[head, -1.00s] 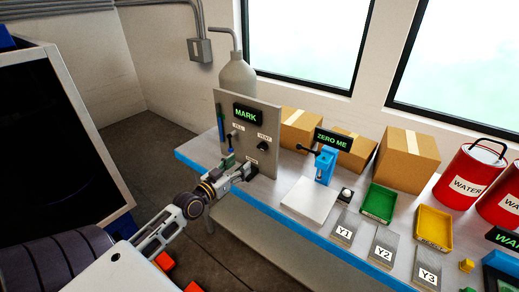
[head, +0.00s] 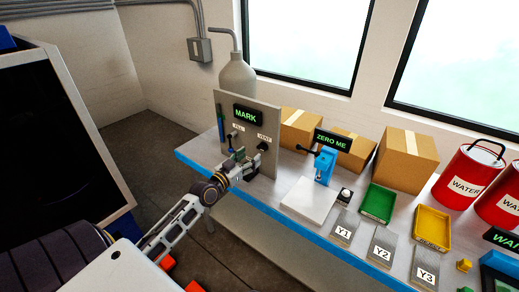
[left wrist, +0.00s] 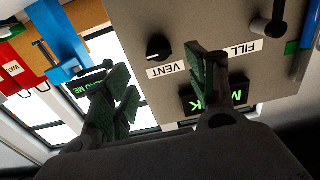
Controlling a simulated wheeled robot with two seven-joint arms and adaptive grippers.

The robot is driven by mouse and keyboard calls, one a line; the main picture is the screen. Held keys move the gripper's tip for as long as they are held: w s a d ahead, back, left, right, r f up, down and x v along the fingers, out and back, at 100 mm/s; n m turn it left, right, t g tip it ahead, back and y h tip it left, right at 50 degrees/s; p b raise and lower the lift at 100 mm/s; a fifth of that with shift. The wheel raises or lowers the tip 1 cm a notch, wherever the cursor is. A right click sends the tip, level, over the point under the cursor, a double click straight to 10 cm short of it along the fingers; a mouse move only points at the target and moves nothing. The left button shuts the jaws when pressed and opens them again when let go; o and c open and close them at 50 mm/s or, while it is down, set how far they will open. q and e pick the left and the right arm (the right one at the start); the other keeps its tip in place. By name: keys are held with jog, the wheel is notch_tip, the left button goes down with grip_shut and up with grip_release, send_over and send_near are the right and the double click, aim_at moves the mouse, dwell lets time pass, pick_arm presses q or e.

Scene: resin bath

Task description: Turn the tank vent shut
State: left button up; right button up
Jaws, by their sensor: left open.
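The grey tank panel (head: 268,119) stands upright at the left end of the bench, with a green MARK display (head: 246,115). Its black VENT knob (head: 263,146) shows at the panel's right side, close to my fingers. In the left wrist view, turned upside down, the VENT knob (left wrist: 158,46) has a pale pointer mark and sits above its label. My left gripper (head: 250,161) is open in front of the panel. In the left wrist view its fingers (left wrist: 161,66) stand apart on either side of the VENT label, with nothing between them. My right gripper is not in view.
A blue press-like device (head: 325,165) with a ZERO ME display stands to the right, beside a white plate (head: 308,200). Cardboard boxes (head: 408,160) line the back. A grey bottle (head: 238,77) stands behind the panel.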

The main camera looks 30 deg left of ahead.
aim_at(260, 148)
pick_arm(q)
jog(key=shift+w+d, duration=0.1)
jog(key=shift+w, duration=1.7)
jog(key=shift+w+d+p, duration=0.1)
jog(key=shift+w+p, duration=0.25)
jog(key=shift+w, duration=0.8)
jog(key=shift+w+d, duration=0.1)
jog(key=shift+w, duration=0.65)
jog(key=c, duration=1)
